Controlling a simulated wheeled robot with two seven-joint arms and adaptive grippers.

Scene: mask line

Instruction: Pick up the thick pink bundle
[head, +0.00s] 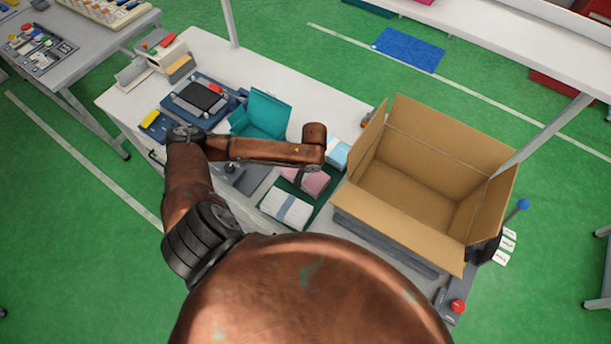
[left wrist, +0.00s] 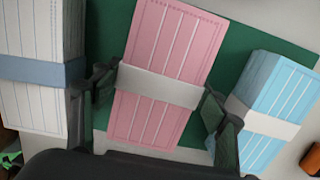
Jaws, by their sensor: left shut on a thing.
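The pink bundle (head: 312,184) with a pale band lies on a green mat (head: 326,208) on the workbench, partly hidden under my left arm. In the left wrist view the pink bundle (left wrist: 152,125) fills the middle, tilted. My left gripper (left wrist: 158,98) is shut on it, one dark finger at each long side, at the level of the band. In the head view the gripper (head: 304,174) is mostly hidden beneath the wrist. I cannot tell whether the bundle is clear of the mat. My right gripper is out of view.
A white bundle (head: 285,208) with a grey-blue band and a light blue bundle (head: 339,153) flank the pink one closely. A large open cardboard box (head: 405,226) stands to the right. A teal open box (head: 270,108) stands behind the arm.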

